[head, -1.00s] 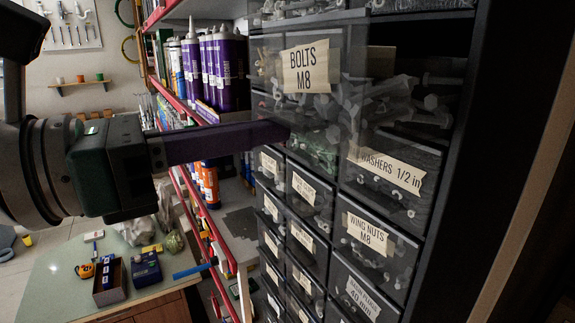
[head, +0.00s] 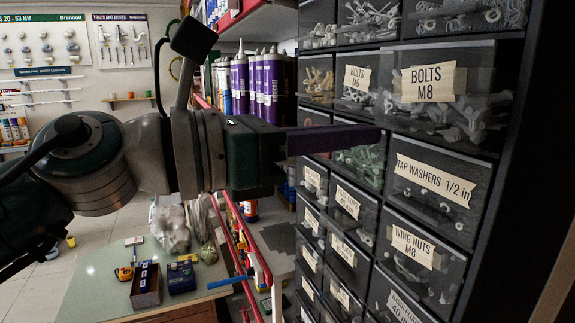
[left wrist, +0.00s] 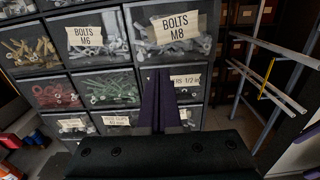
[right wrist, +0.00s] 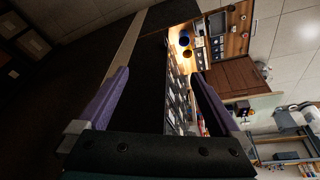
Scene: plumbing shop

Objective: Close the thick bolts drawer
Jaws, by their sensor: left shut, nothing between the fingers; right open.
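The thick bolts drawer, labelled BOLTS M8 (head: 475,112), is a clear-fronted bin of bolts in the upper right of the cabinet. Its front stands somewhat proud of its neighbours. It also shows in the left wrist view (left wrist: 206,42). My left gripper (head: 376,137) is shut and empty, its purple fingers just left of and below the drawer's front. My right gripper (right wrist: 160,74) is open and empty, away from the drawer.
The TAP WASHERS drawer (head: 440,212) is directly below and the BOLTS M6 drawer (head: 352,100) is to the left. Shelves with purple-tubed cartridges (head: 270,90) stand left of the cabinet. A low table (head: 95,290) with boxes is farther back.

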